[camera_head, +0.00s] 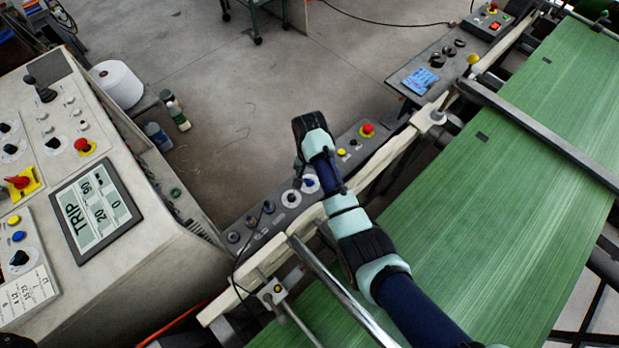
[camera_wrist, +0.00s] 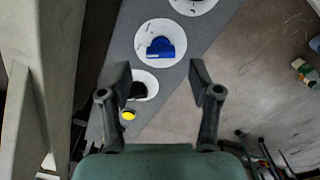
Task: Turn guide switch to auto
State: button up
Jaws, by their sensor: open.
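My gripper (camera_wrist: 160,82) is open and empty in the wrist view, its two black fingers apart above a grey control panel (camera_wrist: 187,38). A blue rotary knob (camera_wrist: 160,48) on a white round dial lies just beyond the fingertips, and a black knob (camera_wrist: 137,90) on a white dial shows partly behind the left finger. I cannot tell which knob is the guide switch; no label is readable. In the head view the blue knob (camera_head: 308,183) sits beside my wrist, which hides part of the panel (camera_head: 275,222) and the gripper's fingers.
A yellow button (camera_head: 341,152) and a red stop button (camera_head: 367,130) are on the same panel. A pale rail (camera_head: 385,155) and green web (camera_head: 480,185) lie right. A console (camera_head: 165,225) with a screen reading TRIP stands left. Open floor (camera_head: 240,100) lies beyond the panel.

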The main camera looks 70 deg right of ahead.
aim_at(310, 180)
notch_tip(310, 180, down, 4)
jog(key=shift+f+b, duration=0.1)
jog(key=shift+b, duration=0.3)
jog(key=c, duration=1.1)
jog(key=shift+c, duration=0.2)
